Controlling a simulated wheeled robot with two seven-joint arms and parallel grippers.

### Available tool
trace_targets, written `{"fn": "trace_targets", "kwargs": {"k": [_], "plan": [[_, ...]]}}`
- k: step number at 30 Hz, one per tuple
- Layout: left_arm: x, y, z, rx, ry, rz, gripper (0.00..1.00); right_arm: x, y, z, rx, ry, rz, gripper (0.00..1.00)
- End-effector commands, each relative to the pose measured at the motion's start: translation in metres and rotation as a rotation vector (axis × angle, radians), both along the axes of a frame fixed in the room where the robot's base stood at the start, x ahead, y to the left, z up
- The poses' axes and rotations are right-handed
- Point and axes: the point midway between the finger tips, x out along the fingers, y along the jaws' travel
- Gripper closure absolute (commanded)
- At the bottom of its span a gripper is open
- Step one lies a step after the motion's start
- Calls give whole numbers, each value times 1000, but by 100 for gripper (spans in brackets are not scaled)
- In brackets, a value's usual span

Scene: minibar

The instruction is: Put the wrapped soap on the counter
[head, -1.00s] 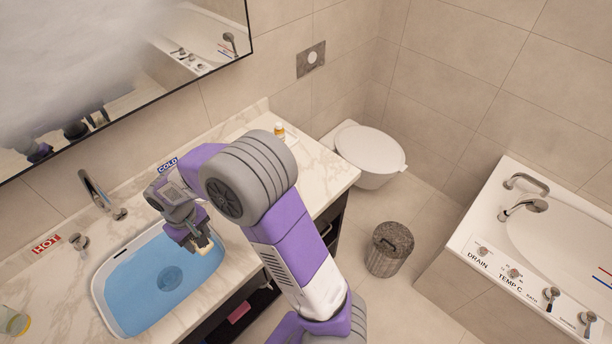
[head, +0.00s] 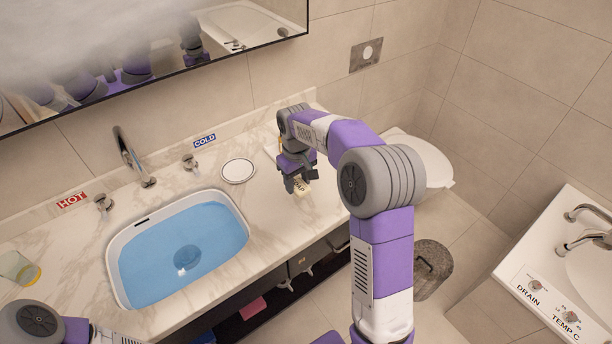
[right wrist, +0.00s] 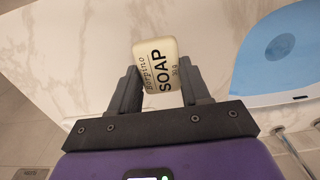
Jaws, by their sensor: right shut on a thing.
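The wrapped soap (head: 301,186) is a small cream block, and its "SOAP" lettering shows in the right wrist view (right wrist: 160,66). My right gripper (head: 298,184) is shut on it, with one finger on each side. The soap is over the pale marble counter (head: 268,222), right of the sink and near the front edge. I cannot tell whether it touches the counter. Part of my left arm shows at the lower left of the head view, but its gripper is not visible.
The sink basin (head: 125,262) with blue inside is left of the soap. A round white dish (head: 238,171) lies behind, between the cold tap (head: 190,163) and my right gripper. A glass (head: 18,268) stands at far left. The counter around the soap looks clear.

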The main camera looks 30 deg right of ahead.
Motion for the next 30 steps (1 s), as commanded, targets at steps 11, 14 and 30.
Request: {"fn": "trace_targets", "kwargs": {"k": [11,14,30], "plan": [[0,0,-17,0,-1,-1,59,1,-5,-49,0,1,3,82],[0,0,-19,0,-1,-1,59,1,-5,-55,0,0,2,82],[0,0,-30,0,0,0,59,1,-5,-100,0,-2,2,82]]}}
